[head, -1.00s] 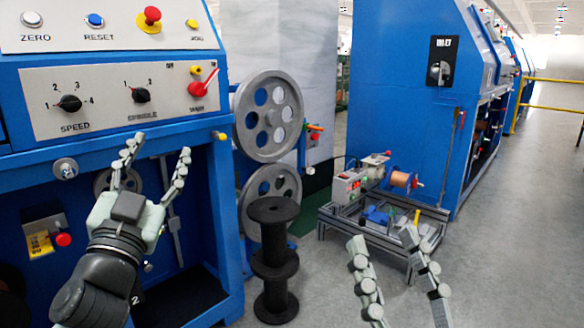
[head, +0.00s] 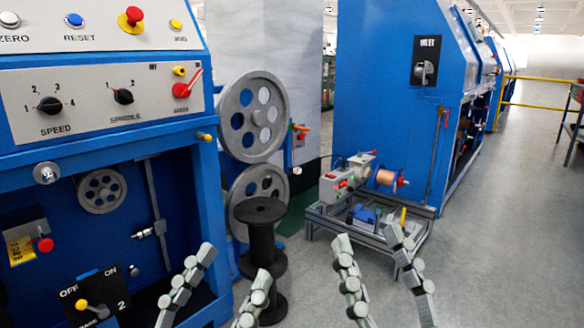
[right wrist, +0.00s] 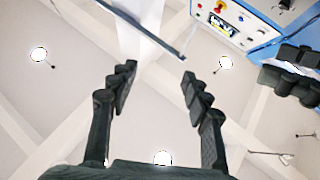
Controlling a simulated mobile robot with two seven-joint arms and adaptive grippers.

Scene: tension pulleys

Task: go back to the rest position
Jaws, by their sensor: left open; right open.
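My left gripper (head: 222,290) is low in the head view, in front of the blue machine's lower opening, with its fingers apart and nothing between them. My right gripper (head: 380,280) is at the bottom centre-right of the head view, in front of the grey floor, also open and empty. In the right wrist view my right gripper (right wrist: 160,95) points up toward the ceiling, its two dark fingers wide apart. Part of my left gripper's dark fingers shows at the right edge of that view.
The blue machine (head: 110,145) with knobs and buttons stands at left. Two grey pulleys (head: 250,115) are on its side, with a black spool (head: 262,240) in front. A low metal frame (head: 375,235) carries a copper spool (head: 386,178). Grey floor (head: 500,240) is clear at right.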

